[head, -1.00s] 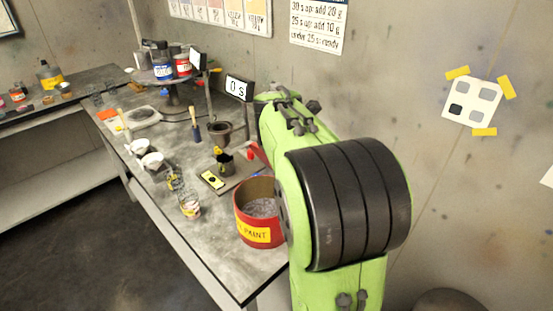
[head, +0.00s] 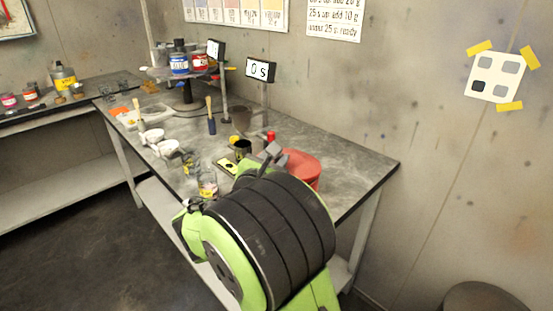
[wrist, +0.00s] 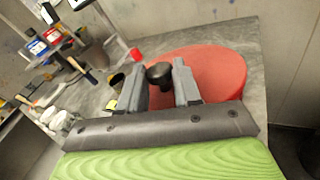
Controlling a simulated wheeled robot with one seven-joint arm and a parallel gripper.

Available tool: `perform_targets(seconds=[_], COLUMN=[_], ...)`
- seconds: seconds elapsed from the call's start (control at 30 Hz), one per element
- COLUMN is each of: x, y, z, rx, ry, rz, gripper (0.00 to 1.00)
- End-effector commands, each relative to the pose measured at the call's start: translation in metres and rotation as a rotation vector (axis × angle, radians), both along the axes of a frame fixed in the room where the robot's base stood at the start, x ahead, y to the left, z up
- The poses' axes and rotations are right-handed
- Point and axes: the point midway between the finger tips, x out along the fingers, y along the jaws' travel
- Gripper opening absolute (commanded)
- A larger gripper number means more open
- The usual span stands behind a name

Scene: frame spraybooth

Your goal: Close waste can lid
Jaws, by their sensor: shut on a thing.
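The waste can's round red lid (wrist: 205,75) lies flat over the can in the wrist view. In the head view the red lid (head: 303,163) shows partly behind my arm, and the can's front is mostly hidden. A black knob (wrist: 159,74) stands between the two grey fingers of my gripper (wrist: 160,82), at the lid's near left side. My gripper is shut on this knob. In the head view my gripper (head: 268,153) is only partly seen beside the lid. The can's inside is hidden.
The grey workbench (head: 365,170) is clear to the right of the can. The wall is close behind.

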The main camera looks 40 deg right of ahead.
Motion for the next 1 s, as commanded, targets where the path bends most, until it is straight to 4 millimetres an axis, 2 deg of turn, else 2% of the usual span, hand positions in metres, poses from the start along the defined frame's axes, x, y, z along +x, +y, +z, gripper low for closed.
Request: perform_targets(seconds=[0.03,0.3,0.9,0.93,1.0], x=[0.001,0.001,0.000,0.000,0.000], y=[0.002,0.002,0.001,0.001,0.001], z=[-0.009,-0.023,-0.030,-0.030,-0.030], rx=[-0.026,-0.025,-0.019,-0.019,-0.019], ry=[0.003,-0.002,0.006,0.006,0.006], rz=[0.007,0.004,0.001,0.001,0.001], gripper=[0.00,0.00,0.00,0.37,0.48])
